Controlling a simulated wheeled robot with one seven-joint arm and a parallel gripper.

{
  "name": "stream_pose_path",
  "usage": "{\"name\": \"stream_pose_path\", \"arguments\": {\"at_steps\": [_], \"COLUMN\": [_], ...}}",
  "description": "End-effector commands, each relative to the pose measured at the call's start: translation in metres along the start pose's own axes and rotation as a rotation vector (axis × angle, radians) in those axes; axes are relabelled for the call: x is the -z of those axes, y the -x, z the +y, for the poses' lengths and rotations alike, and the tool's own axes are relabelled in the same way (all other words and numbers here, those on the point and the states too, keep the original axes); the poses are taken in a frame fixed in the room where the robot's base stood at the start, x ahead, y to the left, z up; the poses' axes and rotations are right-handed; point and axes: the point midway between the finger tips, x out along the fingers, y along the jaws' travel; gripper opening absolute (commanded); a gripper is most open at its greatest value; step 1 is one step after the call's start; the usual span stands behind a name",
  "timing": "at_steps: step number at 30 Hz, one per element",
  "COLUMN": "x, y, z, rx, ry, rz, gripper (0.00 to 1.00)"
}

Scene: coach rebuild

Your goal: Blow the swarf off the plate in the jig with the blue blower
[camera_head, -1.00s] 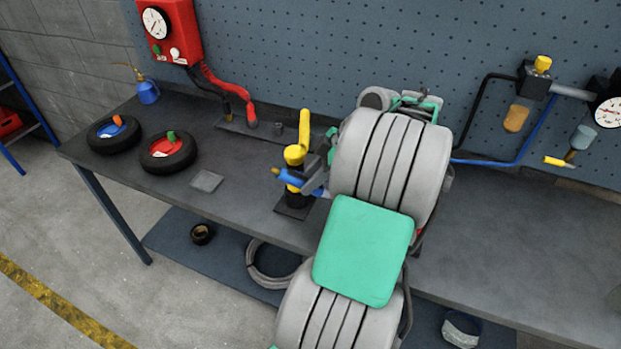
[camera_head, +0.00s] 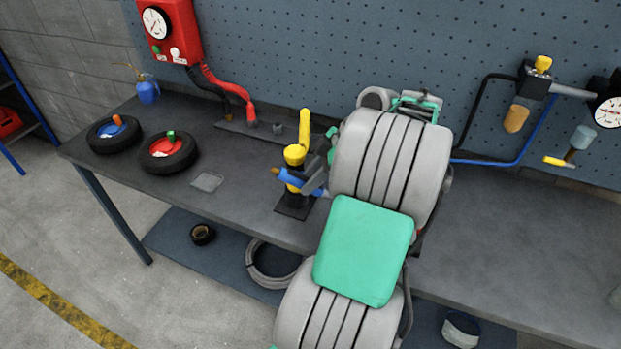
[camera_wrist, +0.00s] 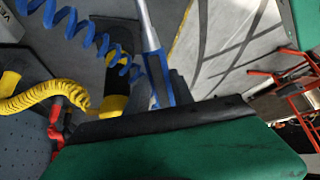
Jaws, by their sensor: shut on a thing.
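The blue blower (camera_head: 288,180) is at the front of the yellow-and-black upright piece (camera_head: 295,156) on the bench, partly overlapping it in the head view. My gripper is at the blower's right, mostly hidden behind my arm. In the wrist view the blower's blue body (camera_wrist: 157,82) with a silver tube stands at the dark edge of my gripper (camera_wrist: 165,112), which is shut on it. A blue coiled hose (camera_wrist: 90,32) hangs beside it. A thin grey square (camera_head: 207,182) lies flat on the bench and may be the plate. I cannot make out a jig or swarf.
Two black wheel-like rings (camera_head: 114,134) lie on the bench's left. A blue oil can (camera_head: 147,91) and a red gauge box (camera_head: 168,30) are behind them. A yellow coiled hose (camera_wrist: 40,97) is close by in the wrist view. The bench right of my arm is largely clear.

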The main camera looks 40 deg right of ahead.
Motion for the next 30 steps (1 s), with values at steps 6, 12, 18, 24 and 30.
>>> {"name": "stream_pose_path", "arguments": {"at_steps": [6, 12, 18, 24, 30], "x": [0.001, 0.013, 0.026, 0.035, 0.036], "y": [0.001, 0.019, 0.038, 0.052, 0.048], "z": [0.0, 0.0, 0.0, 0.0, 0.001], "rx": [-0.001, -0.001, -0.001, 0.0, -0.003], "ry": [0.001, 0.001, 0.001, 0.001, -0.002], "rz": [0.0, 0.0, 0.0, 0.0, 0.0], "gripper": [0.0, 0.0, 0.0, 0.0, 0.0]}}
